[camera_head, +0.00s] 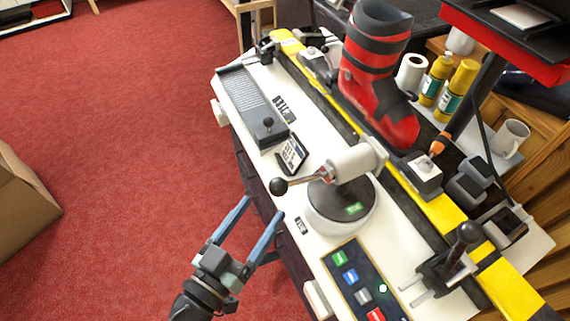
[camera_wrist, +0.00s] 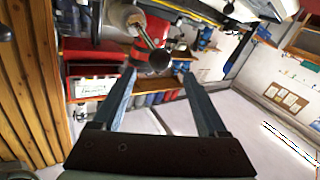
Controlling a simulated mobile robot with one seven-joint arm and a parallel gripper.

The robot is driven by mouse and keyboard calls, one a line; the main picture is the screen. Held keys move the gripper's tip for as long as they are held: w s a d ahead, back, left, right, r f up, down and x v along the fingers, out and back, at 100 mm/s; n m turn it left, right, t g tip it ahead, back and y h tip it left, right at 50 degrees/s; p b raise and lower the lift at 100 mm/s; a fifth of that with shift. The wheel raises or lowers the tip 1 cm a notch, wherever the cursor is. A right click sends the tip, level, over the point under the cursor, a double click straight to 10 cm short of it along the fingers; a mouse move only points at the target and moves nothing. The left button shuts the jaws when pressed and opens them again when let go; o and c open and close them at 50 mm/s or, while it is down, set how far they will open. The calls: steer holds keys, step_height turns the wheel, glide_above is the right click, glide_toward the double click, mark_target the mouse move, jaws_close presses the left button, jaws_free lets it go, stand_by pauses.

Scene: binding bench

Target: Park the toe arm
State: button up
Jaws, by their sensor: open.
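The toe arm appears to be the white cylindrical arm (camera_head: 350,164) on a round turret (camera_head: 340,207) with a small green display. A thin metal lever runs left from it to a black ball knob (camera_head: 279,186), just past the bench's near edge. My gripper (camera_head: 263,206) is open and empty, in front of the bench just below and left of the knob. In the wrist view the knob (camera_wrist: 159,60) shows between and beyond the fingertips (camera_wrist: 160,74), with the lever and the arm's pale end (camera_wrist: 122,17) behind it. No contact with the knob is visible.
A button panel (camera_head: 362,285) lies right of my gripper, a slotted slider plate (camera_head: 250,100) farther left. A clamp with a black knob (camera_head: 466,236) stands at right.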

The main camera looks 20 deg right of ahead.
steer(key=p+x, duration=0.2)
steer(key=x, duration=0.8)
steer(key=shift+w+d, duration=0.15)
steer(key=shift+d, duration=0.05)
jaws_close()
stand_by(1.0)
